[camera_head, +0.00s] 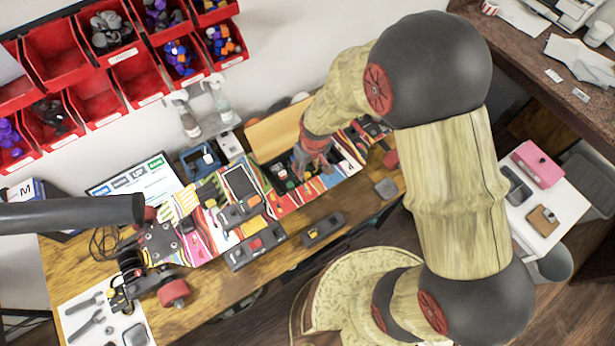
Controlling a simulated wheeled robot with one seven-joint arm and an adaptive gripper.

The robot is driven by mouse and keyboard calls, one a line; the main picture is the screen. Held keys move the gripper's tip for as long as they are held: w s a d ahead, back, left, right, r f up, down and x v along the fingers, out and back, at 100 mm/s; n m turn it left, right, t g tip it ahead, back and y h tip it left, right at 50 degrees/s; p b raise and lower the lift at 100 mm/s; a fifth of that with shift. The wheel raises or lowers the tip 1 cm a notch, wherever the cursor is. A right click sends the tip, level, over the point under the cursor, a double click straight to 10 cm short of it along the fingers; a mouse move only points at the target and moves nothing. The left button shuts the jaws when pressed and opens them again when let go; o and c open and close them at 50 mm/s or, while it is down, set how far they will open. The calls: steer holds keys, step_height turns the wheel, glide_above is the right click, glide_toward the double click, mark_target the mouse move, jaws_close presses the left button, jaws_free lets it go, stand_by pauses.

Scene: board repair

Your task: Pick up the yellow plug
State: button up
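My gripper (311,168) reaches down from the upper right over the colourful striped board, above an opening with dark parts and small coloured pieces. Its fingertips are small and partly hidden, so I cannot tell whether they are open or hold anything. Another yellow piece (312,233) sits on a black block (325,228) in front of the board. I cannot tell which is the yellow plug. The striped board (295,203) lies along the wooden table.
A black block with a red piece (256,243) stands at the board's front edge. Red bins (133,72) hang on the wall at the upper left. A dark wheel assembly (140,275) sits at the left end.

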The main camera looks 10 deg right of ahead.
mark_target(308, 175)
steer(key=f, duration=0.2)
steer(key=f+b, duration=0.1)
steer(key=f, duration=0.2)
steer(key=shift+w+d, duration=0.1)
steer(key=shift+w, duration=0.1)
steer(key=shift+w+f, duration=0.1)
steer(key=shift+f, duration=0.2)
steer(key=shift+c, duration=1.4)
jaws_close()
